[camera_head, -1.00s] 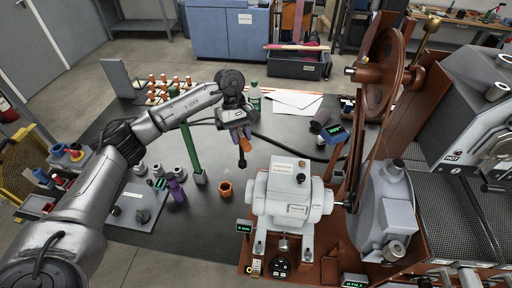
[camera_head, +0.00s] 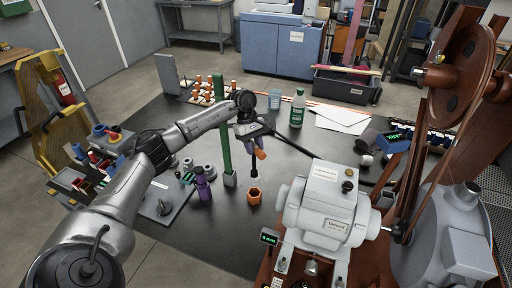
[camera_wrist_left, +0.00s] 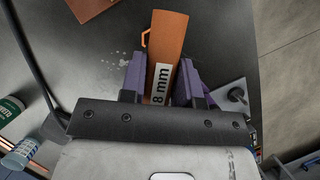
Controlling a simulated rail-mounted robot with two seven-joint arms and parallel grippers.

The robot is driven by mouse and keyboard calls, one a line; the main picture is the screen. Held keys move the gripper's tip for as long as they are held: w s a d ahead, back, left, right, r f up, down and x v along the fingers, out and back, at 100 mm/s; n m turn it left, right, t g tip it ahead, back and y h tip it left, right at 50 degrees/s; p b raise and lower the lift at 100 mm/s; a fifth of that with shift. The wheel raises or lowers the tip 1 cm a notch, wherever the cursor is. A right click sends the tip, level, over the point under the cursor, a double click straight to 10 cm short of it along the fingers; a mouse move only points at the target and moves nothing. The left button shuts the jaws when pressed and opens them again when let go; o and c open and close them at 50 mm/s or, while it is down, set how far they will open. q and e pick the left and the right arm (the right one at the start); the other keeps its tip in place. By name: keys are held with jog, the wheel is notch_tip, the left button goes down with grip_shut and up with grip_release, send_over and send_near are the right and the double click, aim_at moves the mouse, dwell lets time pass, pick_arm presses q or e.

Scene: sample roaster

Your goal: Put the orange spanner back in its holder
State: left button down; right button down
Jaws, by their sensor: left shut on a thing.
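The orange spanner (camera_wrist_left: 168,48), marked 8 mm, is held between the purple fingers of my left gripper (camera_wrist_left: 162,85). In the head view the spanner's orange handle (camera_head: 260,154) shows at the fingertips of my left gripper (camera_head: 256,148), and a dark shaft hangs below it. An orange hexagonal open-topped cup (camera_head: 254,196), which looks like the holder, stands on the dark table below the shaft's lower end. A gap shows between them. In the wrist view an orange rim (camera_wrist_left: 145,38) shows, partly hidden behind the spanner. My right gripper is not in view.
A green post (camera_head: 221,145) and a purple bottle-like item (camera_head: 202,185) stand left of the cup. A grey motor unit (camera_head: 327,205) stands close on its right.

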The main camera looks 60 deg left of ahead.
aim_at(254, 159)
pick_arm(q)
jog(key=shift+f+b, duration=0.65)
jog(key=shift+f, duration=0.2)
notch_tip(254, 159, down, 4)
jog(key=b, duration=0.2)
jog(key=shift+b, duration=0.3)
jog(key=shift+f, duration=0.15)
jog(key=shift+f, duration=0.15)
